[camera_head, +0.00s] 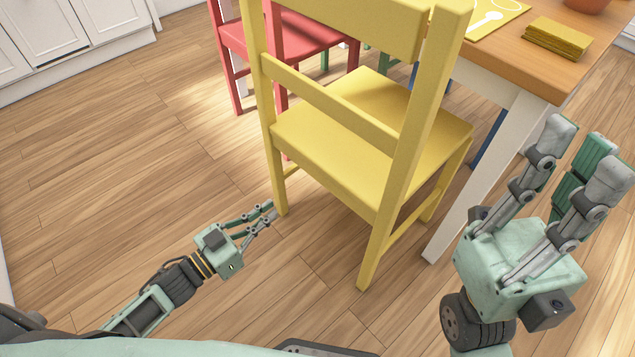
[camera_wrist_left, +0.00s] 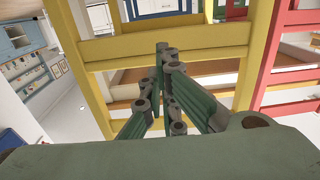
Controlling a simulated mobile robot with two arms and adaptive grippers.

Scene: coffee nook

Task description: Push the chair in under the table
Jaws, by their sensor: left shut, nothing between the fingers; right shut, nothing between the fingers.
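The yellow chair (camera_head: 350,125) stands upright on the wooden floor with its back towards me, close to the left of the table (camera_head: 540,75). The table has a wooden top and white legs. My left gripper (camera_head: 272,210) is shut and empty, low beside the chair's left back leg; I cannot tell whether it touches it. In the left wrist view its fingertips (camera_wrist_left: 163,48) come together in front of the chair's yellow bars (camera_wrist_left: 215,47). My right gripper (camera_head: 588,145) is shut and empty, raised at the right, in front of the table's edge in the picture.
A red chair (camera_head: 310,38) stands behind the yellow one; it also shows in the left wrist view (camera_wrist_left: 292,62). A yellow placemat (camera_head: 485,20) and folded yellow cloths (camera_head: 557,38) lie on the table. White cabinets (camera_head: 70,25) stand far left. The floor at left is clear.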

